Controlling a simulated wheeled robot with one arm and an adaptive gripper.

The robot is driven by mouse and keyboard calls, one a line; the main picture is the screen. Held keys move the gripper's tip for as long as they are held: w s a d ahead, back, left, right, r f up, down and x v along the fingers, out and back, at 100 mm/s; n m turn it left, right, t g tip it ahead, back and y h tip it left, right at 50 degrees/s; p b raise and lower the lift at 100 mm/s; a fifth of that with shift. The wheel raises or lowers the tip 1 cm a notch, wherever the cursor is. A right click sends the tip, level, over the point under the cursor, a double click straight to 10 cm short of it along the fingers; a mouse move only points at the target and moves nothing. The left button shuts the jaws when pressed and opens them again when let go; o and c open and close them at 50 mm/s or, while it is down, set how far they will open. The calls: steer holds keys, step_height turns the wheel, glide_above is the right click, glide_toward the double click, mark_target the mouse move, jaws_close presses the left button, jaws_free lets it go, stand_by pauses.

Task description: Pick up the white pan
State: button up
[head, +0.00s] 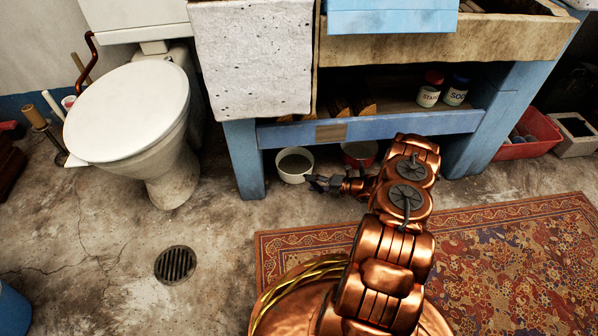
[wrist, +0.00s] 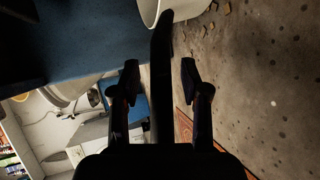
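The white pan (head: 294,166) is round and stands on the concrete floor by the blue leg of the washtrough stand, in the head view. Part of its white wall (wrist: 188,8) shows at the top of the wrist view. A dark bar that looks like its handle runs from the pan down between my fingers in the wrist view. My gripper (head: 314,182) is low, just right of the pan. In the wrist view my gripper (wrist: 160,78) is open, with one finger on each side of the bar and gaps showing. The bar's near end is hidden in shadow.
A red and white vessel (head: 359,153) stands under the blue shelf (head: 400,125), partly behind my arm. The blue leg (head: 244,160) is close left of the pan. A toilet (head: 135,115), a floor drain (head: 175,265) and a patterned rug (head: 500,250) lie around.

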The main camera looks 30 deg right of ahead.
jaws_close()
stand_by(0.7)
